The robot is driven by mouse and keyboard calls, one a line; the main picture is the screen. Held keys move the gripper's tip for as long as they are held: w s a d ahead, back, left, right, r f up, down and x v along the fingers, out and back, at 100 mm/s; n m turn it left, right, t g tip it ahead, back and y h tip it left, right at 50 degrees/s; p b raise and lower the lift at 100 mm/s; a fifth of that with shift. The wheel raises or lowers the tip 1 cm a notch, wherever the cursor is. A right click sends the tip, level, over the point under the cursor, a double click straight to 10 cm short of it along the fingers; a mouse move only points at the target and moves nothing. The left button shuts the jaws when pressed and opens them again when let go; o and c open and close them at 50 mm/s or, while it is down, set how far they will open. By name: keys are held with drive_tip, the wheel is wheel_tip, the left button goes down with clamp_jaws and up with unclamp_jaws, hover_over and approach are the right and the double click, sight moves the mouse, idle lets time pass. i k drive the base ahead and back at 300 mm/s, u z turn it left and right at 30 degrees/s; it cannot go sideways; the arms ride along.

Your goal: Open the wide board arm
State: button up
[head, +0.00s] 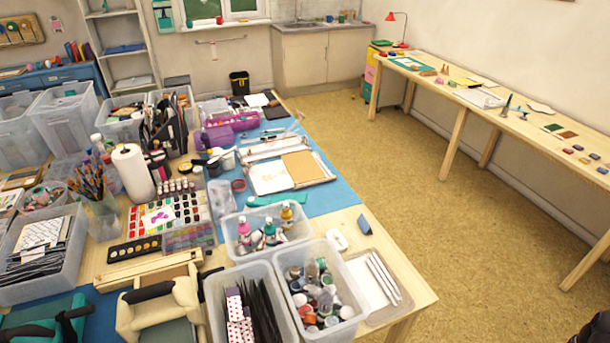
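A wide pale board (328,178) lies on the blue mat of the near table, with a white sheet and a tan sheet on it. A pale bar (275,154) runs along its far side. I cannot tell for sure whether this bar is the board's arm, or whether it is raised or down. A white flat board (479,98) also lies on the long bench at the right; its details are too small to tell. My gripper is not seen.
Clear bins with bottles (229,236) and jars (289,306) stand at the near table's front, below the board. A paper-towel roll (133,172) and paint set stand to its left. The floor (400,200) between table and bench is clear. A dark shape fills the lower right corner.

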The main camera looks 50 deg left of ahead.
sight(332, 178)
drive_tip(key=u, duration=0.35)
drive_tip(key=i, duration=0.7)
drive_tip(key=u, duration=0.75)
drive_tip(key=i, duration=0.5)
drive_tip(key=u, duration=0.35)
